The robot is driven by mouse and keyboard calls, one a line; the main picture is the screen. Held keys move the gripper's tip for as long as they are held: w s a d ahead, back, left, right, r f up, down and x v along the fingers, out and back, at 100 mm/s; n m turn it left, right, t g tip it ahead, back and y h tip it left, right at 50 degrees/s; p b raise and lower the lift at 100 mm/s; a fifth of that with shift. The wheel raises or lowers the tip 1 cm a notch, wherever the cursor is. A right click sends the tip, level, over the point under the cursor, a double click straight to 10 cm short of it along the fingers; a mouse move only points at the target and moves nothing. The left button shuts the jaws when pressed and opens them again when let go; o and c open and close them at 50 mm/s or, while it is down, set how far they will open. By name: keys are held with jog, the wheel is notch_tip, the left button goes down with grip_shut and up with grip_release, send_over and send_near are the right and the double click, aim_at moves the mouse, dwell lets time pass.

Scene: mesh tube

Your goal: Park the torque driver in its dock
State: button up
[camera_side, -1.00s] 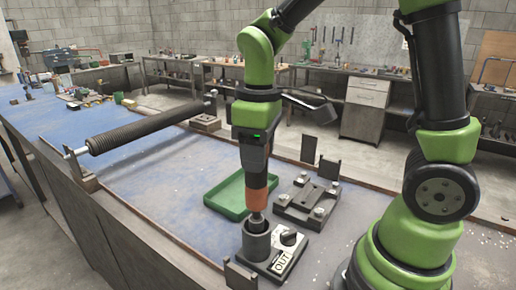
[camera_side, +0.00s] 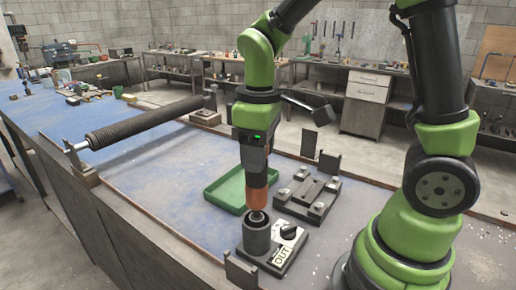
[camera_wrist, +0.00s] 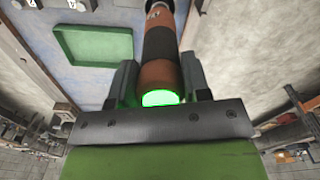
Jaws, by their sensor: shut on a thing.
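The torque driver (camera_side: 258,197) has an orange and dark body and stands upright in my gripper (camera_side: 256,172). My gripper is shut on it. In the wrist view the driver (camera_wrist: 160,45) sits between the two fingers of my gripper (camera_wrist: 160,80). The driver's lower metal tip is at the mouth of the dock, a dark cylindrical cup (camera_side: 256,238) on a black base. How deep the tip sits inside the cup is hidden by the rim. A dark knob and a plate reading OUT (camera_side: 281,256) are on the base beside the cup.
A green tray (camera_side: 210,196) lies behind the dock, also in the wrist view (camera_wrist: 62,42). A dark fixture with several round posts (camera_side: 307,209) stands to the right of the tray. A long mesh-covered roller (camera_side: 150,124) spans the blue bench at left. Small dark brackets (camera_side: 240,270) stand near the dock.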

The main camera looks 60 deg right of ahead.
aim_at(258, 180)
jog(key=shift+f, duration=2.9)
dwell(2.3)
jog(key=o, duration=1.1)
notch_tip(258, 180, up, 10)
jog(key=shift+s+f, duration=0.1)
jog(key=s+a+r+m+t+y, duration=0.1)
jog(key=s+r+m+t+y, duration=0.1)
jog(key=s+r+m+t, duration=0.4)
jog(key=shift+s+a+r+m+t, duration=0.25)
jog(key=shift+s+m+t, duration=0.4)
jog(key=shift+s, duration=1.55)
jog(key=shift+f, duration=0.1)
